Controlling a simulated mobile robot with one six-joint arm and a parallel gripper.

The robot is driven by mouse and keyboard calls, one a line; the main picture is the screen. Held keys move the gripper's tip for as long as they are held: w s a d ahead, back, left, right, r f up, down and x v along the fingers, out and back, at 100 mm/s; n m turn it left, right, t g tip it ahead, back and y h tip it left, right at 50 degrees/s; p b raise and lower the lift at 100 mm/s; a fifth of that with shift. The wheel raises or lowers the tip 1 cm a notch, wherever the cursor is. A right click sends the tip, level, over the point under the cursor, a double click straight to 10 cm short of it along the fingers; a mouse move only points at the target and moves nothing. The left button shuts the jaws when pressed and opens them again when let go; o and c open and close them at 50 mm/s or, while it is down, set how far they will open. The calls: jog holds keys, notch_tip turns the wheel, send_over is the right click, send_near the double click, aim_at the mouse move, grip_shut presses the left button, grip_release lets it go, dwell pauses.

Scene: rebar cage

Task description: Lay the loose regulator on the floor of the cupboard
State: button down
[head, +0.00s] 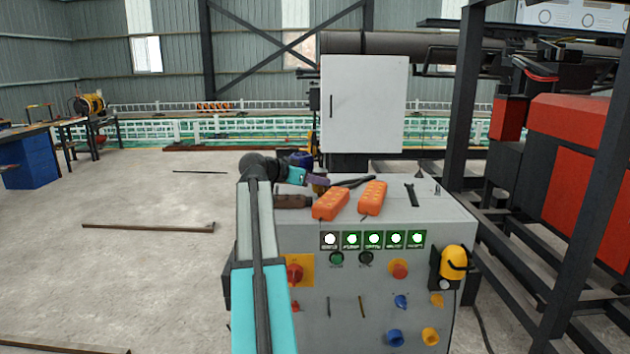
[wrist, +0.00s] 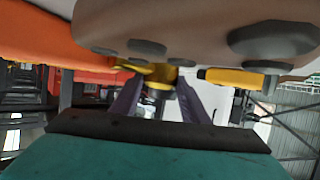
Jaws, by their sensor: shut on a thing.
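My gripper (head: 320,183) has purple fingers and is over the back left of the grey console top. In the wrist view its fingers (wrist: 158,98) are shut on a small brass-yellow and dark piece, which looks like the regulator (wrist: 158,86). A little of the yellow regulator (head: 319,191) shows below the fingers in the head view; most of it is hidden. The white cupboard (head: 370,105) stands behind the console, above and right of my gripper. Its front panel looks shut, with a dark handle at the left. Its floor and inside are hidden.
Two orange power strips (head: 331,204) (head: 372,198), a brown object (head: 293,202) and dark tools (head: 352,182) lie on the console (head: 450,213). A dark steel frame (head: 465,95) stands at the right. The floor at the left is mostly open, with a few bars (head: 150,228).

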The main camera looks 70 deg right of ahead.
jog(key=c, duration=1)
grip_release()
jog(key=shift+r, duration=0.1)
jog(key=shift+a, duration=0.15)
jog(key=b+v, duration=0.2)
jog(key=v, duration=1)
jog(key=shift+b, duration=0.4)
